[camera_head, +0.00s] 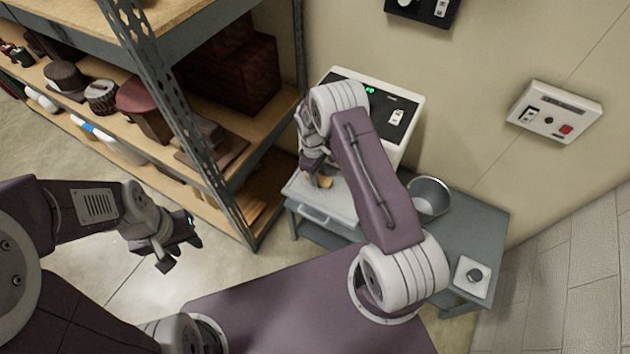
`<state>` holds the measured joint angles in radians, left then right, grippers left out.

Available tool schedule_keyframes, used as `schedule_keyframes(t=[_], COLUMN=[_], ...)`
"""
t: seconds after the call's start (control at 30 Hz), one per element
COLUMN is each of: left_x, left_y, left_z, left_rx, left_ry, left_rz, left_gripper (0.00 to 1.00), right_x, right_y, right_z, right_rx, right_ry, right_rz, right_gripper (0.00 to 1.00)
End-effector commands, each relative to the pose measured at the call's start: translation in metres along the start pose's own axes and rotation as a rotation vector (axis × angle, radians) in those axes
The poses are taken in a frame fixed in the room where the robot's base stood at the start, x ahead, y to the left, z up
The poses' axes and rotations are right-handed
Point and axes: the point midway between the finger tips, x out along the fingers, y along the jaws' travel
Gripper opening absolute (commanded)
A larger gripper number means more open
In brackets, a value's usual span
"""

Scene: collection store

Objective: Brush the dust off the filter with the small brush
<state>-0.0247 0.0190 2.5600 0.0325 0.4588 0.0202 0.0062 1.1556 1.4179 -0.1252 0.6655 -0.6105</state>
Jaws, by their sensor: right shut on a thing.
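My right gripper (314,162) is at the front of a white machine with a dark panel (390,112), low over the grey table. It is shut on a small tan thing (322,181), which looks like the small brush; my wrist and arm hide most of it. I cannot make out the filter; the machine's front is largely hidden behind my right arm. My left gripper (181,254) is open and empty, over the floor to the left of the table.
The grey table (478,222) also bears a metal bin (429,195) and a white box with a dark knob (473,277). A shelf rack with an upright post (190,130) stands close on the left, loaded with hats and boxes. A white switch box (554,111) is on the wall.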

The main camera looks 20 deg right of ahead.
Motion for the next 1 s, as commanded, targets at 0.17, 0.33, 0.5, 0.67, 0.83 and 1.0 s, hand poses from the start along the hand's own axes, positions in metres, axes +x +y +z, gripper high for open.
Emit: schedule_keyframes(t=[0.17,0.33,0.5,0.67,0.83,1.0], left_x=[0.009,0.009,0.008,-0.002,-0.019,-0.035], left_y=[0.000,0.000,0.000,0.000,0.000,0.001], left_z=[0.001,0.001,0.001,0.000,-0.002,-0.004], left_rx=[0.000,0.000,0.000,0.000,0.000,0.000], left_ry=[0.000,0.000,0.000,0.000,0.000,0.000], left_rz=[0.000,0.000,0.000,0.000,0.000,0.000], left_gripper=[0.36,0.36,0.36,0.36,0.36,0.36], right_x=[0.001,-0.002,-0.004,-0.017,-0.041,-0.061], right_y=[0.017,0.021,0.022,0.023,0.024,0.025], right_z=[-0.001,0.000,-0.001,0.000,0.002,0.005], right_rx=[0.001,0.001,0.001,0.001,0.002,0.002], right_ry=[0.002,0.002,0.005,0.008,0.010,0.011], right_rz=[0.001,0.002,0.005,0.009,0.012,0.012], right_gripper=[0.00,0.00,0.00,0.00,0.00,0.00])
